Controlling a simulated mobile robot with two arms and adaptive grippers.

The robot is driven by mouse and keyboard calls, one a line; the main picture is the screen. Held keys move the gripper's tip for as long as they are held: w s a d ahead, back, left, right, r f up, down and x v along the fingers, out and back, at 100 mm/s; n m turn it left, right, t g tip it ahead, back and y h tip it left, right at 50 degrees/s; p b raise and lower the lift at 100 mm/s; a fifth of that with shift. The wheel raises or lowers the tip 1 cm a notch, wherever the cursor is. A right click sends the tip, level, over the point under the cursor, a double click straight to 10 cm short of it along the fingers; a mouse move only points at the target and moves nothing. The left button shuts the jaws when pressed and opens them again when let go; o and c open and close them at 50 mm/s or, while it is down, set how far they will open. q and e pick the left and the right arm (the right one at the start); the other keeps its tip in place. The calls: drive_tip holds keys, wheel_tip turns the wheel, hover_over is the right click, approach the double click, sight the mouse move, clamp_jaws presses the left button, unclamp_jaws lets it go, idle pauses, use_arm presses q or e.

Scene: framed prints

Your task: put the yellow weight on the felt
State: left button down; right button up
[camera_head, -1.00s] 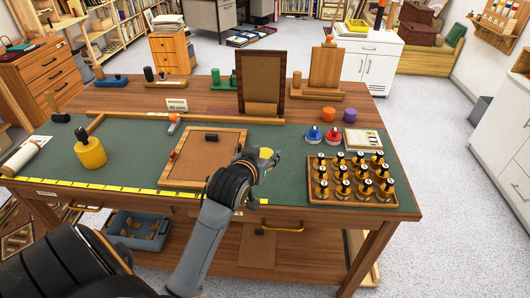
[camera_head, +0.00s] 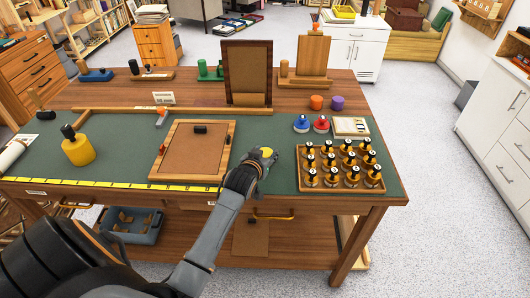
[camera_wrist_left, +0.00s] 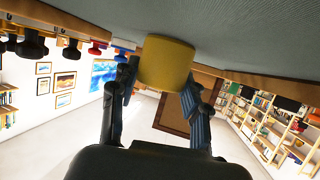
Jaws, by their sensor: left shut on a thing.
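My left gripper (camera_head: 262,160) is shut on the yellow weight (camera_head: 266,151), a short cylinder mostly hidden by the fingers in the head view. In the left wrist view the yellow weight (camera_wrist_left: 166,62) sits between both fingertips, with its far end against or close to the felt. I cannot tell if it touches. The green felt (camera_head: 120,140) covers the front of the workbench. The gripper is over the felt between the framed brown board and the tray of knobbed pieces. My right gripper is not in view.
The framed board (camera_head: 195,150) lies left of the gripper. A wooden tray (camera_head: 341,187) of dark-knobbed pieces stands to its right. Blue and red pieces (camera_head: 311,124) sit behind the tray. A yellow bottle-like thing (camera_head: 78,148) stands at left. A yellow measuring strip (camera_head: 130,185) runs along the front edge.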

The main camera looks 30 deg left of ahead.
use_arm(q)
drive_tip(key=c, duration=0.7)
unclamp_jaws()
drive_tip(key=shift+f, duration=0.1)
drive_tip(key=shift+o, duration=0.2)
drive_tip(key=shift+s+r, duration=0.15)
drive_tip(key=shift+r, duration=0.05)
drive_tip(key=v, duration=1.2)
drive_tip(key=shift+b, duration=0.3)
